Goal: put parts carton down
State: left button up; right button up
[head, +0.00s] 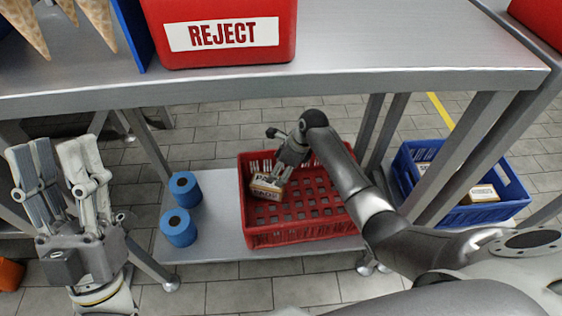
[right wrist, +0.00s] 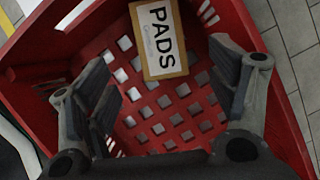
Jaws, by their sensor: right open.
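The parts carton (head: 266,188) is a small brown box with a white label. It is inside the red crate (head: 305,237), towards its left side. In the right wrist view the carton (right wrist: 158,40) shows the word PADS and lies over the crate's grid floor. My right gripper (head: 283,168) reaches down into the crate at the carton. In the right wrist view its fingers (right wrist: 160,85) are spread wide, with the carton beyond them and no clear contact. My left gripper (head: 57,150) points up at the left, fingers apart and empty.
The red crate stands on a low metal shelf (head: 215,208) beside two blue rolls (head: 185,188) (head: 178,228). A red REJECT bin (head: 225,55) stands on the table (head: 390,75) above. A blue crate (head: 490,213) with cartons is at the right. Table legs flank the shelf.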

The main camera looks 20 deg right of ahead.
pick_arm(q)
jog(key=shift+w+d+f+g+y, duration=0.15)
jog(key=shift+w+f+g, duration=0.3)
jog(key=shift+w, duration=0.2)
jog(key=shift+w+d+f+g+y, duration=0.1)
jog(key=shift+w+f+g+y, duration=0.05)
jog(key=shift+w+f+g, duration=0.4)
pick_arm(e)
jog(key=shift+s+d+r, duration=0.15)
jog(key=shift+d+r, duration=0.05)
jog(key=shift+r, duration=0.4)
pick_arm(q)
jog(key=shift+r, duration=0.15)
